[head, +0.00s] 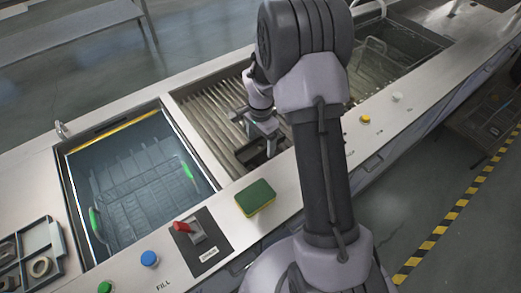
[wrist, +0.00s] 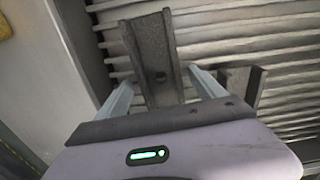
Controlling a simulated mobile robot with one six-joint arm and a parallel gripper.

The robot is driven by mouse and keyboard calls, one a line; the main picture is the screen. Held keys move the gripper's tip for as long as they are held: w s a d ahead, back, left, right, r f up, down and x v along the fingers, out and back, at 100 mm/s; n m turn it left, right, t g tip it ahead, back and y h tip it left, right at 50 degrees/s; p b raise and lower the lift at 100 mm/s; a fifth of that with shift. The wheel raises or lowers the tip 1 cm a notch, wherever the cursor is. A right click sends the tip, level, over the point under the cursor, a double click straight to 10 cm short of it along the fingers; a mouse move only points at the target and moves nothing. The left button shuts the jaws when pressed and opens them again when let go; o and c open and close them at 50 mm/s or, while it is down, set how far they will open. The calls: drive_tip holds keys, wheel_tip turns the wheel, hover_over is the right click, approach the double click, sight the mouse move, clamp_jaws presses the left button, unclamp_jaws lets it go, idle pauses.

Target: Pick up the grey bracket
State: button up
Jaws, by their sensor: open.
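The grey bracket (wrist: 152,48) is a channel-shaped piece with raised side walls and a round hole near its lower end. In the wrist view it lies on the ribbed drain surface, its near end between the two fingers of my gripper (wrist: 161,84). The fingers are apart, with a gap visible on each side of the bracket. In the head view my gripper (head: 263,146) is low over the ribbed section, and the bracket is hard to make out among dark shapes there.
A water-filled tank (head: 68,190) with a basket inside is on the left. A sponge (head: 255,197), a red switch (head: 183,227) and a blue button (head: 149,259) sit on the front ledge. A dark upright piece (wrist: 252,88) stands right of the right finger.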

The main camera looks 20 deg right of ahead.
drive_tip(key=shift+f, duration=0.4)
drive_tip(key=shift+r, duration=0.15)
drive_tip(key=shift+c, duration=0.9)
clamp_jaws()
